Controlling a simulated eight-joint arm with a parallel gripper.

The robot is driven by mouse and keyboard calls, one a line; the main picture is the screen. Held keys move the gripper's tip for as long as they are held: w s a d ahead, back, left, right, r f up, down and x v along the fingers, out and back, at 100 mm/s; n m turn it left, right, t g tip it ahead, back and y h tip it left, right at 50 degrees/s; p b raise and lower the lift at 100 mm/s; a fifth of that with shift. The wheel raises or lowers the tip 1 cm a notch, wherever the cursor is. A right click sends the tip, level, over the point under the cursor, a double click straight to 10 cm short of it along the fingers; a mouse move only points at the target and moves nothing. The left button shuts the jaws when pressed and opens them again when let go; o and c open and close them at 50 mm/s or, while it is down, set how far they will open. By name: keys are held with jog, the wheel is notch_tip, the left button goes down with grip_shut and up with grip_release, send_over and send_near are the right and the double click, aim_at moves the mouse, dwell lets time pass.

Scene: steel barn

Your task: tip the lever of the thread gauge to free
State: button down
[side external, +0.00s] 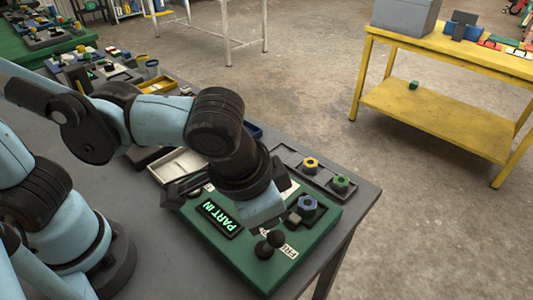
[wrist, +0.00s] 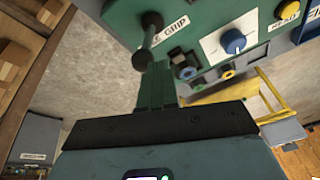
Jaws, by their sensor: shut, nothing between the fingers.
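The thread gauge (side external: 243,262) is a green box on the grey bench, with a lit "PART IN" display (side external: 219,216) and a blue hexagonal part (side external: 307,203) on top. Its black lever (side external: 275,239) has a rounded end and stands near the front edge, beside a partly hidden white label that seems to begin "FR". In the wrist view the lever (wrist: 148,37) lies beside a "GRIP" label. My gripper (wrist: 157,68) is shut and empty, its fingertips close by the lever; I cannot tell whether they touch. In the side view my wrist hangs over the gauge and hides the fingertips.
A grey tray with yellow and green hexagonal parts (side external: 310,163) lies behind the gauge. More bins and devices fill the bench to the left. A yellow table (side external: 450,55) stands apart at the right. The floor between is clear.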

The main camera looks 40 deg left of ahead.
jog(key=shift+r, duration=0.45)
jog(key=w+a+v, duration=0.1)
jog(key=a+v, duration=0.1)
jog(key=v, duration=0.9)
jog(key=w+a+f+n+t, duration=0.1)
jog(key=w+a+f, duration=0.3)
jog(key=a, duration=0.6)
jog(key=w+a+f+n+t, duration=0.2)
jog(key=w+a+f+n, duration=0.1)
jog(key=a, duration=0.6)
notch_tip(320, 180, down, 2)
jog(key=shift+w+a+f+n+t, duration=0.3)
jog(key=shift+w+a+n, duration=0.1)
jog(key=shift+w, duration=0.15)
